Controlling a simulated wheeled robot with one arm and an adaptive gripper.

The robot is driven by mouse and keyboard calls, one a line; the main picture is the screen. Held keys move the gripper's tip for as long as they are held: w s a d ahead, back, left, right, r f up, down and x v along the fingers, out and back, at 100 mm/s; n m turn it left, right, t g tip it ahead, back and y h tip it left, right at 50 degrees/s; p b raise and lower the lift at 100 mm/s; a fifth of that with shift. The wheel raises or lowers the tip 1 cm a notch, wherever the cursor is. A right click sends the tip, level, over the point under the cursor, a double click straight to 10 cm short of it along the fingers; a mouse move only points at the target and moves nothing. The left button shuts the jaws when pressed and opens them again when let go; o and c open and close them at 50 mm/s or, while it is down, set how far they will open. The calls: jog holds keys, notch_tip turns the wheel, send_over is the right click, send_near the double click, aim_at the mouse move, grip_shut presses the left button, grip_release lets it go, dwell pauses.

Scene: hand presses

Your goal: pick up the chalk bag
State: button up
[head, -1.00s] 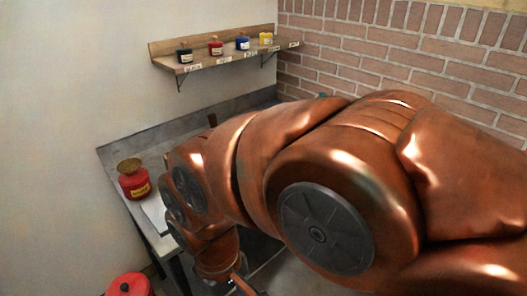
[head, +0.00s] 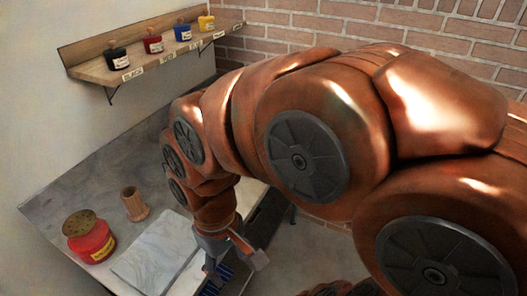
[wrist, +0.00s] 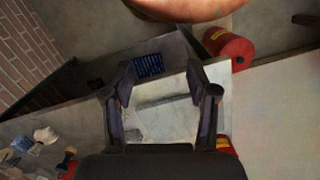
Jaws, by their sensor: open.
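My gripper (head: 234,263) hangs at the table's front edge, right of a pale slab. In the wrist view my gripper (wrist: 161,80) is open, with nothing between its fingers. A small white, crumpled, bag-like thing (wrist: 45,135) lies at the lower left of the wrist view, well away from the fingers; it may be the chalk bag, but it is too small to be sure. It does not show in the head view, where my arm covers that part of the table. A blue slatted thing (wrist: 148,65) shows beyond the fingertips.
The grey table (head: 75,190) holds a red can (head: 90,238), a wooden cup (head: 134,204) and the pale slab (head: 155,255). A wall shelf (head: 150,62) carries several ink jars. A red container (wrist: 230,47) stands beyond the table edge.

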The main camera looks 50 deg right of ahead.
jog(key=w+d+r+t, duration=0.1)
jog(key=w+d+t, duration=0.1)
jog(key=w+d, duration=0.6)
jog(key=w+d+r+t, duration=0.1)
jog(key=w+d, duration=0.3)
jog(key=w, duration=0.7)
jog(key=w+d+f+m+t+h+p, duration=0.1)
jog(key=w+d+f, duration=0.15)
jog(key=d, duration=1.05)
jog(key=w+d+f+m+t, duration=0.15)
jog(key=w+d, duration=0.25)
jog(key=d, duration=0.8)
jog(key=shift+s+p+x, duration=0.2)
jog(key=shift+p+x, duration=1.45)
jog(key=shift+x, duration=1.25)
jog(key=shift+w+a+f, duration=0.15)
jog(key=shift+w+f, duration=0.1)
jog(key=shift+f, duration=0.45)
jog(key=shift+t, duration=0.25)
grip_shut()
